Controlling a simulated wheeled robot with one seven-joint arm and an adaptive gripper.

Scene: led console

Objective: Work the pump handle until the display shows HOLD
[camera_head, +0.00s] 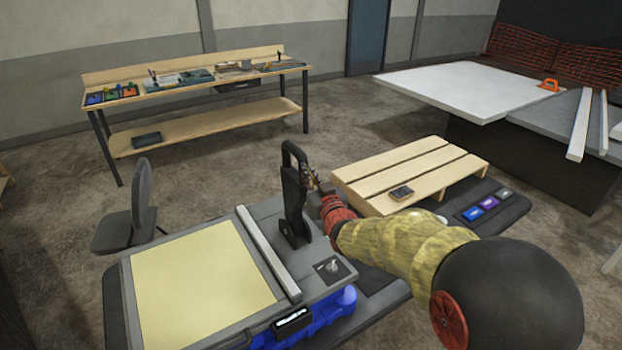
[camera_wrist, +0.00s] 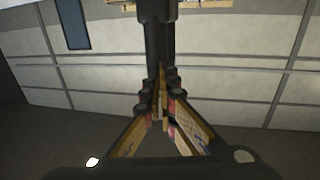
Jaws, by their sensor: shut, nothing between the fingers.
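The pump handle (camera_head: 293,195) is a black upright lever with a loop grip at its top, standing at the right side of the console (camera_head: 255,215). My gripper (camera_head: 313,180) is shut and empty, just right of the lever's upper part. In the wrist view the closed fingers (camera_wrist: 160,100) point at the dark lever (camera_wrist: 158,45), which fills the upper middle. I cannot tell whether they touch it. The small display (camera_head: 292,319) sits on the console's front edge and shows a pale strip that is too small to read.
A cream panel (camera_head: 205,282) and a grey bar (camera_head: 268,252) lie on the console top. A workbench (camera_head: 190,85) stands behind.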

